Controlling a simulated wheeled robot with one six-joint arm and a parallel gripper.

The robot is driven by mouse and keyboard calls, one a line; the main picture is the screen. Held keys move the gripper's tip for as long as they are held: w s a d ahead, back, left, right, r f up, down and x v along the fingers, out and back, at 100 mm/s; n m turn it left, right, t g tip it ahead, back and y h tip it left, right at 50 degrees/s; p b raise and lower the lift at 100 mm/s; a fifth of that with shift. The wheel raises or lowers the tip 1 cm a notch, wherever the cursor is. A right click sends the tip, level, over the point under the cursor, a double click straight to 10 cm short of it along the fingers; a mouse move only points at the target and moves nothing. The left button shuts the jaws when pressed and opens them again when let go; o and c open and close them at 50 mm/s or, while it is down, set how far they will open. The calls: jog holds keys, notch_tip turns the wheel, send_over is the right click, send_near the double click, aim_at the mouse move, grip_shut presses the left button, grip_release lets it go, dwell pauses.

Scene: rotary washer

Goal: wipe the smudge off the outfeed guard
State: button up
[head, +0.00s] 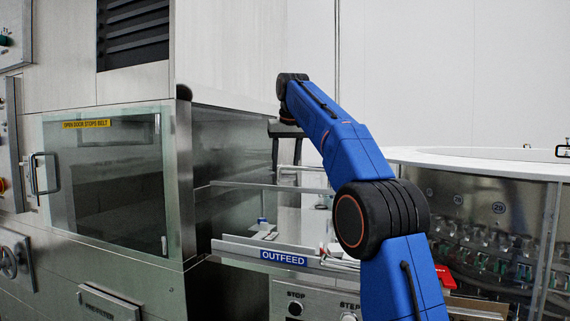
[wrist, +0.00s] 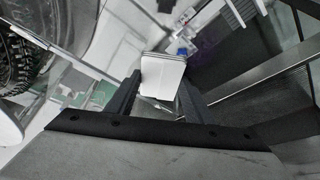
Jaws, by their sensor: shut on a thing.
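My gripper (wrist: 160,92) is shut on a white, flat-faced pad, perhaps a folded cloth (wrist: 162,74), which sits between its two dark fingers. In the head view my gripper (head: 286,130) hangs at the far end of my blue arm, above the outfeed; the pad cannot be made out there. Clear panels with pale edges stand around the outfeed opening, by the blue OUTFEED sign (head: 283,258). I cannot tell for sure which panel is the guard. No smudge can be made out in either view, and contact between pad and panel cannot be judged.
A steel cabinet with a glass door (head: 105,190) and a handle (head: 42,173) stands at the left. A round washer (head: 480,210) with several bottle grippers is at the right. STOP controls (head: 295,308) sit below the sign. Rails and panel edges crowd the gripper.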

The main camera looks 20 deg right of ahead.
jog(key=shift+r, duration=0.1)
jog(key=shift+r, duration=1.45)
jog(key=shift+w+d, duration=0.1)
